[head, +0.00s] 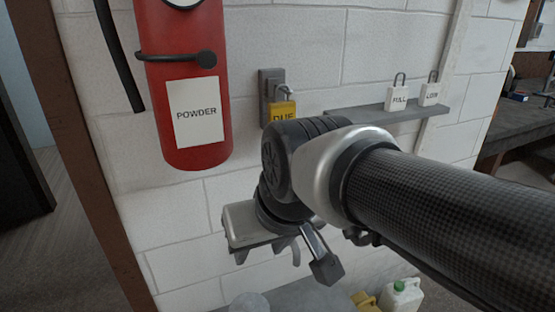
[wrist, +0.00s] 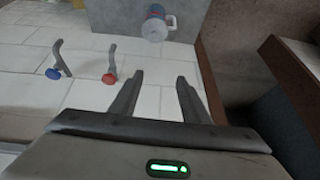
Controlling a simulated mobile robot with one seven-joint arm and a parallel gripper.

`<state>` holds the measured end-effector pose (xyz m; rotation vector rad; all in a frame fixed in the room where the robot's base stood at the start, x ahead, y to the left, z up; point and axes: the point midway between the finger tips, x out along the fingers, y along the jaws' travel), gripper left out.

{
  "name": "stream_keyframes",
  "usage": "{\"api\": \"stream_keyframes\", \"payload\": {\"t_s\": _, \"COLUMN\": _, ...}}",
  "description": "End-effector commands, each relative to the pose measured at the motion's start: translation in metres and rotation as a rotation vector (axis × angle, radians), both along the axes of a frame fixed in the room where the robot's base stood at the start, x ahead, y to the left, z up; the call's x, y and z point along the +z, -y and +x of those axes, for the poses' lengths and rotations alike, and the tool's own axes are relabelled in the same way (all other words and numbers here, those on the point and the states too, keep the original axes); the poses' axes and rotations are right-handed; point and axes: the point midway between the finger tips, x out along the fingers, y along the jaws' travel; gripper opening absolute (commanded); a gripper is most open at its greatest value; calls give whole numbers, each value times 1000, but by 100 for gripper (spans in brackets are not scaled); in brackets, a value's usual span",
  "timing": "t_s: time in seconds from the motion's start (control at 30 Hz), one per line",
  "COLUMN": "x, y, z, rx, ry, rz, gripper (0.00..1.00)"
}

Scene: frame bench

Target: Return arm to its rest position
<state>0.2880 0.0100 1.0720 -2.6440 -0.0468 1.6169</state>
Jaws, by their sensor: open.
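My arm reaches in from the right of the head view, and its wrist bends down in front of the white block wall. My gripper (head: 270,252) hangs below the wrist, partly hidden by it. In the wrist view my gripper (wrist: 160,79) has its two dark fingers apart, with nothing between them. A yellow tag shaped like a padlock (head: 283,108), marked "DUE", hangs on a grey wall bracket (head: 270,78) just above my wrist. My wrist covers the tag's lower part. The gripper is clear of the tag.
A red extinguisher (head: 182,75) labelled "POWDER" hangs left of my wrist. A grey shelf (head: 385,113) holds white tags "FULL" (head: 398,99) and "LOW" (head: 430,93). A white jug (head: 400,297) stands low. Hooks with blue (wrist: 53,73) and red ends (wrist: 109,78) show in the wrist view.

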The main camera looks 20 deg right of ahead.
Motion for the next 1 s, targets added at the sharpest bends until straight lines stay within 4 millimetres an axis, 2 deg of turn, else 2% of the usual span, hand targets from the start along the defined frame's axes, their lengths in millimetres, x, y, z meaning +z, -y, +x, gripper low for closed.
{"api": "stream_keyframes", "payload": {"t_s": 0.03, "x": 5, "y": 5, "z": -8, "rx": -4, "ry": 13, "rz": -23, "gripper": 42}}
{"api": "stream_keyframes", "payload": {"t_s": 0.17, "x": 10, "y": 10, "z": -17, "rx": -6, "ry": 19, "rz": -53, "gripper": 42}}
{"api": "stream_keyframes", "payload": {"t_s": 0.43, "x": 11, "y": 10, "z": -18, "rx": -5, "ry": 18, "rz": -54, "gripper": 42}}
{"api": "stream_keyframes", "payload": {"t_s": 0.57, "x": 22, "y": 10, "z": -18, "rx": -5, "ry": 18, "rz": -53, "gripper": 42}}
{"api": "stream_keyframes", "payload": {"t_s": 0.67, "x": 44, "y": 10, "z": -18, "rx": -5, "ry": 18, "rz": -53, "gripper": 42}}
{"api": "stream_keyframes", "payload": {"t_s": 0.77, "x": 77, "y": 10, "z": -17, "rx": -4, "ry": 18, "rz": -52, "gripper": 42}}
{"api": "stream_keyframes", "payload": {"t_s": 1.0, "x": 164, "y": 10, "z": -17, "rx": -4, "ry": 19, "rz": -52, "gripper": 42}}
